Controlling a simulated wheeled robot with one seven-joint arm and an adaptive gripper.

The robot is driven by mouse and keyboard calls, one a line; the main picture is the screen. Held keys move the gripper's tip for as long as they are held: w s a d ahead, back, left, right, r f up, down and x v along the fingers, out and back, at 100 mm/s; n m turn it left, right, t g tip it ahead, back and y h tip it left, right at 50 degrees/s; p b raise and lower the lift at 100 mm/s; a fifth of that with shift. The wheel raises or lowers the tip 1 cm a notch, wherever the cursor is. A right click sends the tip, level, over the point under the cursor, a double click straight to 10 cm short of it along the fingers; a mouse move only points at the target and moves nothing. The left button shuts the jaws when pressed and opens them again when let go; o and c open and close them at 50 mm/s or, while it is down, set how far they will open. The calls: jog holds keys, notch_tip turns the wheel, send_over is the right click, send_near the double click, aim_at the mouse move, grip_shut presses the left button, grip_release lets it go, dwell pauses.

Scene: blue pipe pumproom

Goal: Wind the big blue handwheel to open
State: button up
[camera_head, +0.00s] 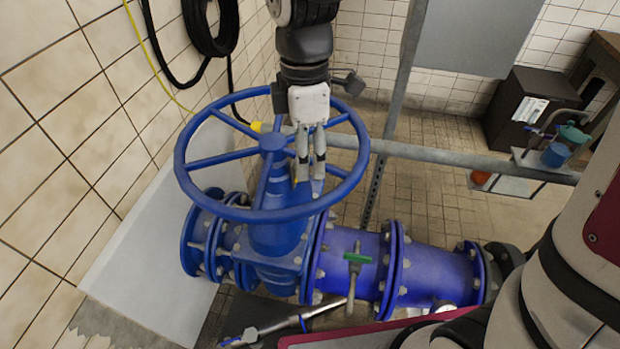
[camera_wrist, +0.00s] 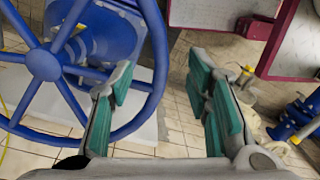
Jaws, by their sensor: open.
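The big blue handwheel (camera_head: 185,185) lies roughly level on top of a blue valve, with a hub (camera_head: 272,142) and several spokes. My gripper (camera_head: 307,184) points down over the right part of the wheel, its fingers overlapping the space between spokes. In the wrist view my gripper (camera_wrist: 162,65) is open, with green-padded fingers apart and nothing clasped. The handwheel's rim (camera_wrist: 154,45) shows partly in the gap, nearer the left finger, and runs down behind that finger. I cannot tell whether a finger touches the rim, or the exact depth between them.
The blue pipe (camera_head: 355,262) runs right from the valve, with a small green-handled valve (camera_head: 357,258) on it. A grey horizontal pipe (camera_head: 440,154) crosses behind the wheel. A tiled wall (camera_head: 60,110) stands close on the left. Black hose (camera_head: 212,30) hangs there.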

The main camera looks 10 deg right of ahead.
aim_at(308, 205)
jog(key=f, duration=0.9)
jog(key=f+p, duration=0.1)
jog(key=f, duration=0.3)
jog(key=shift+s+f, duration=0.35)
jog(key=shift+c, duration=0.3)
grip_shut()
